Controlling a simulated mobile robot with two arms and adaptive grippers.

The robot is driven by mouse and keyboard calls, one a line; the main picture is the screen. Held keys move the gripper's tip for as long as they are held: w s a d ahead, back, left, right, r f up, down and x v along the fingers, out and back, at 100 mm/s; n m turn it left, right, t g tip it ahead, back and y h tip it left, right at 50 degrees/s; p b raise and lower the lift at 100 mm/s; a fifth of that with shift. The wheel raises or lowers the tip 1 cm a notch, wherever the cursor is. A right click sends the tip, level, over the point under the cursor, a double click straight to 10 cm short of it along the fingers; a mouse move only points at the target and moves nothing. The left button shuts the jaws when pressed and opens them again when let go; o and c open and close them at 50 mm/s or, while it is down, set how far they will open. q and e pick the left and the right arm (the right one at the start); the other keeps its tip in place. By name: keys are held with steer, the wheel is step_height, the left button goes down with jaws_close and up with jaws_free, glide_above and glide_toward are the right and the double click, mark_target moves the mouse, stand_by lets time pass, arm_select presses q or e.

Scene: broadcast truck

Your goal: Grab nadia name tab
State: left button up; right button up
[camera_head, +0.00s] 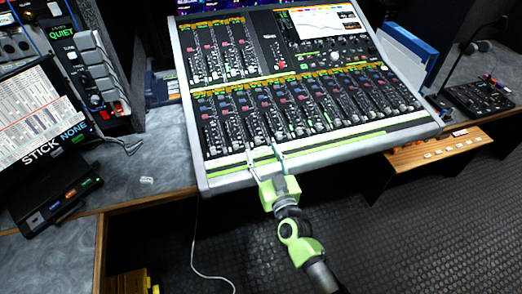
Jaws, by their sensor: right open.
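No tab that I can read as "Nadia" shows. A small whitish piece (146,180) lies on the grey desk left of the mixing console (330,152); its lettering is too small to make out. A pale strip with green parts runs along the console's front, below the faders; I cannot read names on it. My right gripper (263,151), green with thin fingers, reaches up from the lower middle. Its fingers are open and apart over the console's front strip, with nothing seen between them. I cannot tell whether they touch it. My left gripper is out of view.
A laptop-like screen (38,115) and a dark box (55,200) stand on the grey desk (165,155) at left. A wooden shelf with buttons (435,150) and a small black mixer (480,97) are at right. A white cable hangs below the desk. The dark floor at lower right is clear.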

steer(key=c, duration=0.9)
steer(key=shift+r, duration=0.1)
steer(key=shift+c, duration=0.2)
